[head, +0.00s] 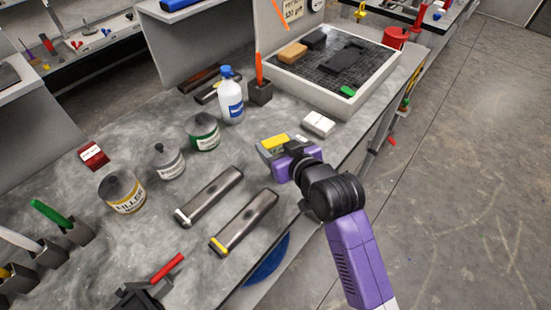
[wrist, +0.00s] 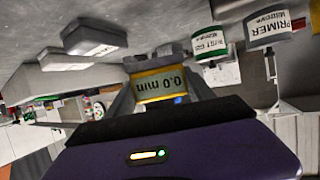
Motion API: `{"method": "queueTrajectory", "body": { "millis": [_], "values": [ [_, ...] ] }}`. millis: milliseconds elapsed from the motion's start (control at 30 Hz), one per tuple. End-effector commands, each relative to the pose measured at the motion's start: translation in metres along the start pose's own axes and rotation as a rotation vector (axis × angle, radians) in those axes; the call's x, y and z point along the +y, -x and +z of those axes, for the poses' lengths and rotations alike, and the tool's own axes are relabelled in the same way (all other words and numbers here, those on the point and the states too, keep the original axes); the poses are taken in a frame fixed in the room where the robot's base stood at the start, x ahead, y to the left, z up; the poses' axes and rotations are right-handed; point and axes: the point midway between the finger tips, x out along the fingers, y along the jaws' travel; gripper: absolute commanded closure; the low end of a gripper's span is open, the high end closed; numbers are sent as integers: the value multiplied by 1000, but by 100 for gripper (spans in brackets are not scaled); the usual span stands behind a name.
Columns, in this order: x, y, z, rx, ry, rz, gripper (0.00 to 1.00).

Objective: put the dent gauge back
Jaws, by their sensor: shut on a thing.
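The dent gauge (head: 274,143) is a yellow and grey block held in my gripper (head: 278,151), above the right part of the grey bench (head: 150,158). In the wrist view the gauge (wrist: 162,86) sits between my fingers (wrist: 160,98), its yellow face reading "0.0 mm" upside down. My gripper is shut on it. The gauge appears clear of the bench, but the gap is hard to judge. Which place belongs to the gauge cannot be told from these views.
A white-rimmed tray (head: 376,88) with a dark mesh bed holds an orange block (head: 292,53), dark pieces and a green item at the back right. A white box (head: 318,124) lies just right of my gripper.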

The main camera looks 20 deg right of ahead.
Motion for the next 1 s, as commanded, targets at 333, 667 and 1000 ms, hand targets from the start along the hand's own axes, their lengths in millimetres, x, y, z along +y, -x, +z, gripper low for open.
{"method": "queueTrajectory", "body": {
  "millis": [333,667,1000],
  "values": [
    [0,-13,33,-2,-1,0,94],
    [0,-24,58,2,1,0,94],
    [0,-26,61,0,0,0,35]
  ]
}}
